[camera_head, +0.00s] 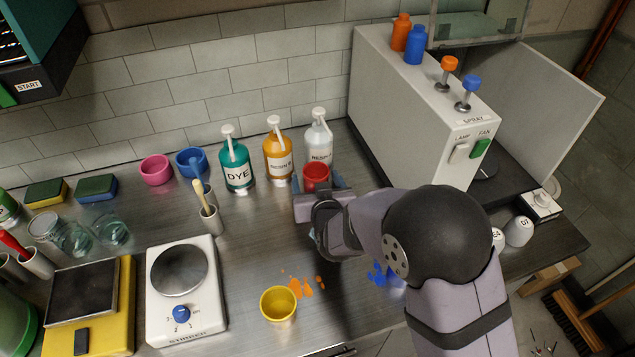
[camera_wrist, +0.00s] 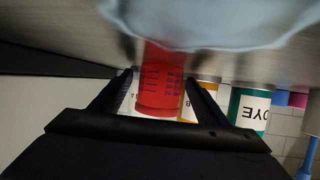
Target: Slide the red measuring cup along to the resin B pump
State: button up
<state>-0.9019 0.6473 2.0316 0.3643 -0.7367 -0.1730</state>
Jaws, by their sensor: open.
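The red measuring cup (camera_head: 316,175) stands on the steel bench in front of the clear resin bottle (camera_head: 319,142), whose label reads A in the wrist view. The amber resin B pump bottle (camera_head: 277,155) stands just left of it, beyond the cup's left side. My gripper (camera_head: 317,188) is open around the red cup, with one finger on each side. In the wrist view the cup (camera_wrist: 160,85) sits between my spread fingers; whether either finger touches it is unclear. The resin B bottle (camera_wrist: 203,103) shows partly behind the cup there.
A teal dye pump bottle (camera_head: 237,165) stands left of resin B. Blue (camera_head: 192,162) and pink (camera_head: 156,169) cups are further left. The white spray booth (camera_head: 425,100) stands to the right. A yellow cup (camera_head: 278,304) and orange spill (camera_head: 301,287) are nearer the front.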

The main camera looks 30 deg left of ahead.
jog(key=shift+c, duration=0.3)
jog(key=c, duration=1.1)
jog(key=shift+a, duration=0.1)
jog(key=shift+s+a+p, duration=0.7)
jog(key=shift+s+a, duration=1.65)
jog(key=shift+s, duration=0.3)
jog(key=o, duration=1.2)
jog(key=shift+c, duration=0.2)
